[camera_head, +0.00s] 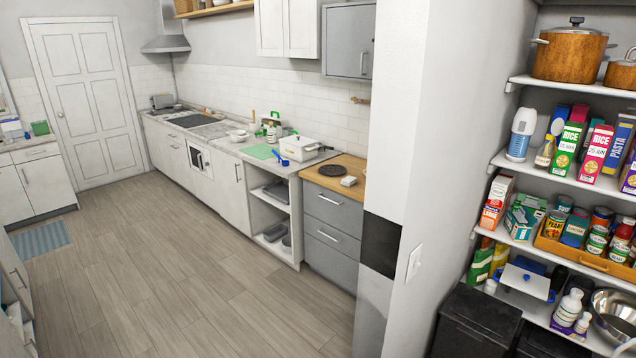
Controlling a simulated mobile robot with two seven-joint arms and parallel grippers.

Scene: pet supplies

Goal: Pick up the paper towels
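I cannot make out paper towels for certain in the head view. A pale rounded object stands partly hidden behind a white and blue container (521,133) on the upper pantry shelf, and I cannot tell what it is. On the far left counter there are small blue and green items (40,128), too small to identify. Neither of my grippers is in view.
Pantry shelves (515,170) with boxes, cans and pots stand at the right, beside a white wall (425,150). Black bins (478,322) stand below. A kitchen counter (225,143) runs along the back wall. The wooden floor (180,260) is clear.

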